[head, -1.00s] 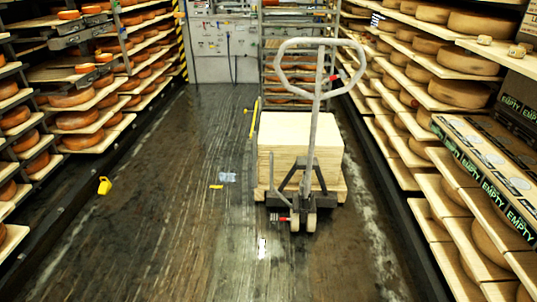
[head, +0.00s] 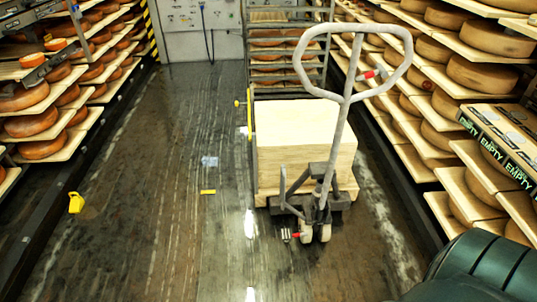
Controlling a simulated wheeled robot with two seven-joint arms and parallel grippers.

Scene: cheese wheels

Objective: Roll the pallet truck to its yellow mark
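The pallet truck (head: 318,196) stands on the wet floor right of the aisle's middle. Its grey looped handle (head: 349,92) rises toward me and leans right. It carries a pale, block-shaped wooden load (head: 300,140). A small yellow strip (head: 208,192) lies on the floor left of the truck, apart from it. A yellow piece (head: 76,202) shows farther left. I cannot tell which is the mark. Neither gripper shows, and nothing of mine is seen touching the handle. A dark green rounded part (head: 480,270) at the lower right may be mine.
Cheese shelves line the left (head: 42,150) and right (head: 440,203) sides. A cheese rack (head: 285,62) stands behind the load. A yellow-ended bar (head: 249,112) is beside the load's left. A pale scrap (head: 210,161) lies on the floor. The aisle's left half is mostly clear.

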